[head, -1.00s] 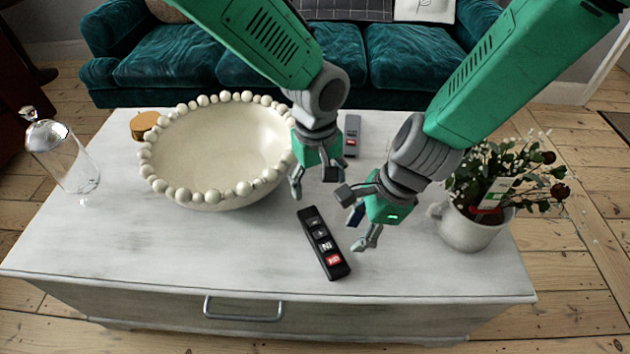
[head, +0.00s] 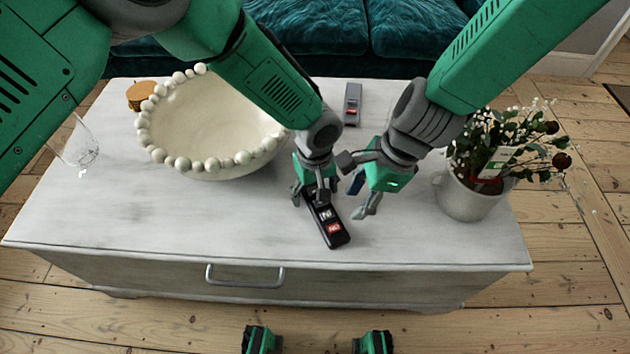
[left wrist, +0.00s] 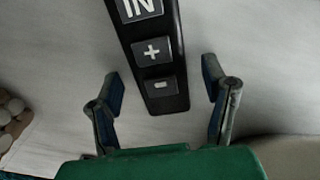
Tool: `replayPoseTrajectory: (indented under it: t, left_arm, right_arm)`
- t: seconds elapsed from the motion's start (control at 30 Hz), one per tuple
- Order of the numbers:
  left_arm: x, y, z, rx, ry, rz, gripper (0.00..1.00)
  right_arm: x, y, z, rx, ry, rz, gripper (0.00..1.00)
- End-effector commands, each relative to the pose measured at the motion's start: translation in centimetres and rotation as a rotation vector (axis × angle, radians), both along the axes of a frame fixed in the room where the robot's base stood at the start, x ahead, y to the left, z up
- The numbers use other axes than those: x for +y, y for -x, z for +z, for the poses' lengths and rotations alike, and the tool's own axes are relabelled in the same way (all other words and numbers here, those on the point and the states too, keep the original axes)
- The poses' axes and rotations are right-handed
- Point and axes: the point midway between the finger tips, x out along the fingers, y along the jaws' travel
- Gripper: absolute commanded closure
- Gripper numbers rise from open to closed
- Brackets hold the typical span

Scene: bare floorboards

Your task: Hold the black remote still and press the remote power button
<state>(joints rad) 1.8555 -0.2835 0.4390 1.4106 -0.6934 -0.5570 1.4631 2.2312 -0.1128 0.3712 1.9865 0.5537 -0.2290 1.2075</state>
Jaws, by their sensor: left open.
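The black remote (head: 341,241) lies flat on the pale table top, its near end toward me. A red button (head: 334,228) with white marking is near that end; an IN button is just beyond it. My left gripper (head: 315,196) is open over the remote's far end and covers part of it. In the left wrist view the remote (left wrist: 156,78) shows its IN, plus and minus buttons, and its minus end lies between the open fingers (left wrist: 163,88), with gaps on both sides. My right gripper (head: 358,198) is open and empty, just right of the remote.
A large cream bowl (head: 205,130) with a beaded rim stands left of the left gripper. A grey remote (head: 352,104) lies at the back. A potted plant (head: 468,197) stands at the right. A clear glass object (head: 80,153) is at the left. The front left table top is clear.

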Motion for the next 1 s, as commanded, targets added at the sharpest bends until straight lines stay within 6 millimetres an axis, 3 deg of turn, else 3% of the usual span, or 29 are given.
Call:
replayPoseTrajectory:
  t: [0.3,0.33,0.47,0.5,1.0]
  left_arm:
    - [0.0,0.01,-0.31,0.0,0.0,0.0,0.33]
    - [0.0,0.01,-0.31,0.0,0.0,0.0,0.4]
    - [0.0,0.01,-0.3,0.0,0.0,0.0,0.85]
    - [0.01,0.0,-0.29,0.0,0.0,0.0,0.9]
    - [0.01,0.0,-0.26,0.0,0.0,0.001,0.9]
  right_arm:
    - [-0.01,-0.01,0.02,0.0,0.0,0.0,0.66]
    - [0.0,-0.01,0.01,0.0,0.0,0.0,0.66]
    - [0.0,-0.01,0.01,0.0,0.0,0.0,0.66]
    - [0.0,-0.01,0.01,0.0,0.0,0.0,0.66]
    - [0.0,0.0,0.01,0.0,0.0,0.0,0.66]
